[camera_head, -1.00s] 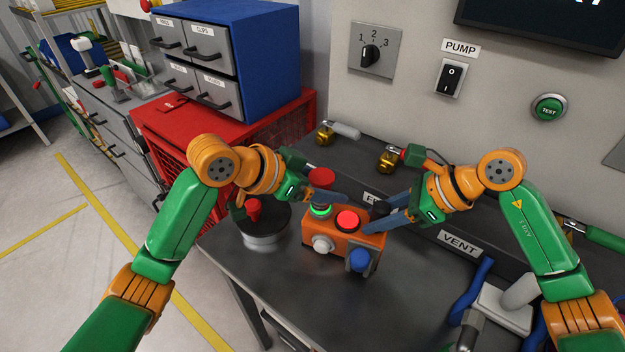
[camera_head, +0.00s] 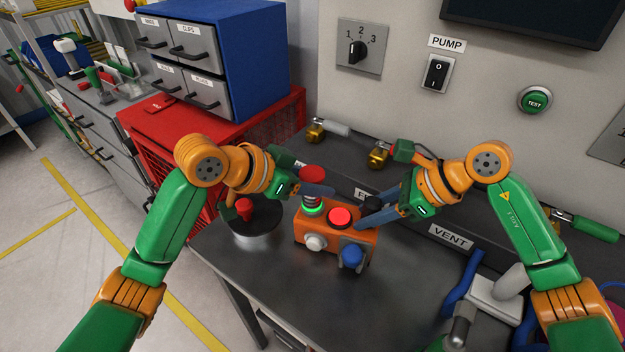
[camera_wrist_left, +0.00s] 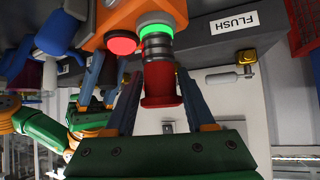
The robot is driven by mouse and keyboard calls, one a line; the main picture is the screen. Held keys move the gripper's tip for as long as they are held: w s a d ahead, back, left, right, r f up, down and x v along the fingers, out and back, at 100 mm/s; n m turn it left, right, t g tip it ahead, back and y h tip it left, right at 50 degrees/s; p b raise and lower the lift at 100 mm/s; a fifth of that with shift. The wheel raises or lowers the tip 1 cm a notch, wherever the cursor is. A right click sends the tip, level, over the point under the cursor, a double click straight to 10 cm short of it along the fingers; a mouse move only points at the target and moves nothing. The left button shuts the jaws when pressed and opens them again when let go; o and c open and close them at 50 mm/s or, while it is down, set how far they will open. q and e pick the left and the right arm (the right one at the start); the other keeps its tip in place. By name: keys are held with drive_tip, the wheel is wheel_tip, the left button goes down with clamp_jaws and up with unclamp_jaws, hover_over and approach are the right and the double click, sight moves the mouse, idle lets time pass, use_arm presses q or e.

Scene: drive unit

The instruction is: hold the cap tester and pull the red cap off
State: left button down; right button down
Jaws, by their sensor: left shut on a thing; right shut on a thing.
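The cap tester (camera_head: 313,229) is an orange box on the dark bench, with a lit green ring, a red button, a white knob and a blue knob. The red cap (camera_head: 312,173) stands above the green ring; a grey ribbed stem shows between them, and I cannot tell whether cap and stem are still joined to the box. My left gripper (camera_head: 310,188) is shut on the red cap, which sits between its blue fingers in the left wrist view (camera_wrist_left: 160,88). My right gripper (camera_head: 366,218) is shut on the tester's right end; its exact contact is partly hidden.
A dark round stand (camera_head: 253,225) with a red knob is left of the tester. A red cabinet (camera_head: 200,125) lies behind my left arm. Brass valves (camera_head: 378,155) line the back ledge. A blue pipe (camera_head: 462,285) is at right. The bench front is clear.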

use_arm(q)
drive_tip(key=shift+w+r, duration=0.1)
drive_tip(key=shift+r, duration=0.3)
use_arm(e)
drive_tip(key=shift+w, duration=0.1)
use_arm(q)
drive_tip(key=shift+r, duration=0.2)
idle(0.3)
drive_tip(key=shift+r, duration=2.35)
use_arm(e)
drive_tip(key=shift+f, duration=0.1)
drive_tip(key=shift+c, duration=2.1)
unclamp_jaws()
use_arm(q)
drive_tip(key=shift+d, duration=0.1)
use_arm(e)
drive_tip(key=v, duration=1.2)
